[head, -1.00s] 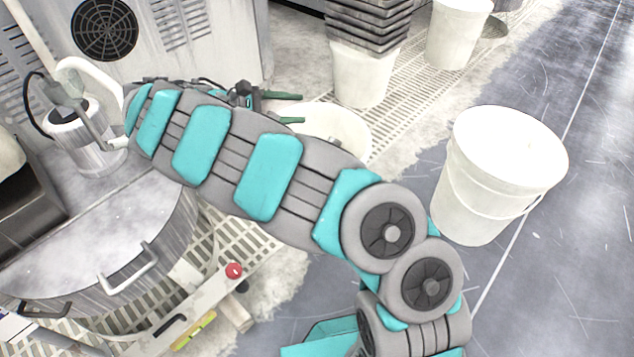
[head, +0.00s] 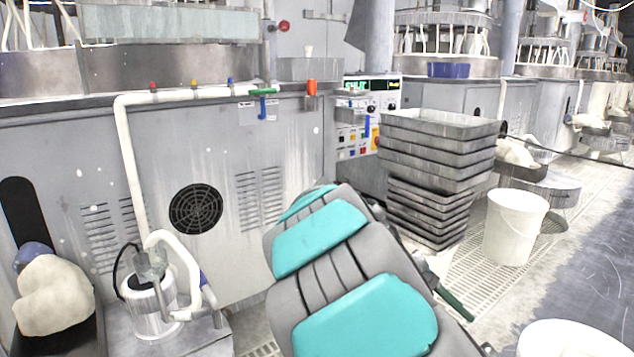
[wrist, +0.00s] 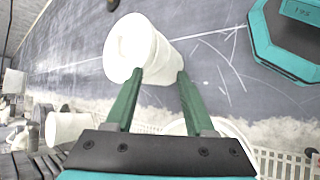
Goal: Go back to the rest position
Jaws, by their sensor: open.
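My gripper (wrist: 154,98) shows in the wrist view with its two green fingers apart and nothing between them. Beyond the fingertips, a white bucket (wrist: 135,45) stands on the dark floor, apart from the fingers as far as I can tell. In the head view my arm reaches up from the bottom middle. A green finger (head: 455,304) of my gripper sticks out on the right side of the arm; the rest of the gripper is hidden behind it.
Stacked grey trays (head: 440,150) stand right of my arm, with a white bucket (head: 514,228) beside them. Another white bucket (head: 568,340) is at the bottom right. A steel canister (head: 150,308) stands left. A grey machine cabinet (head: 200,150) fills the back. Dark floor at right is partly clear.

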